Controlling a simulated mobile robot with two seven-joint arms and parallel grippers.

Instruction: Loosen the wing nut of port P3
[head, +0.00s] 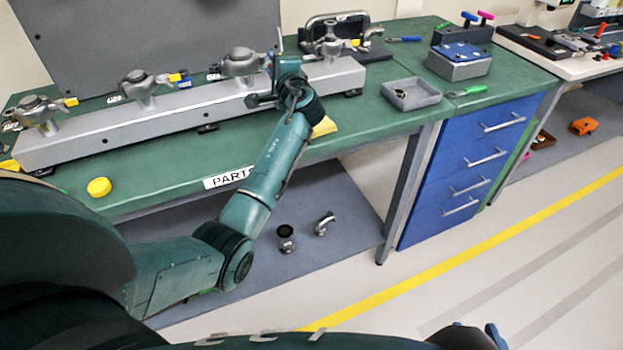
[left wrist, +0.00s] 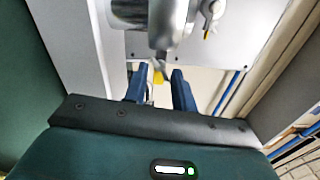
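A long grey manifold bar (head: 190,108) lies on the green bench with several metal ports along it, each with a clamp and a yellow tag. The third port from the left (head: 240,62) stands beside my left gripper (head: 264,90); its label is too small to read. In the left wrist view a grey metal port body (left wrist: 167,25) is ahead, and a small yellow tag (left wrist: 158,78) shows between the spread fingertips of my left gripper (left wrist: 160,85). The fingers look apart; I see no grip on the wing nut. My right gripper (head: 494,336) barely shows at the bottom edge.
A grey tray (head: 411,93), a blue-topped block (head: 460,59) and a green-handled tool (head: 468,91) are on the right of the bench. A yellow cap (head: 99,187) lies at the front left. Metal fittings (head: 324,223) lie on the lower shelf. A grey panel (head: 150,40) stands behind the bar.

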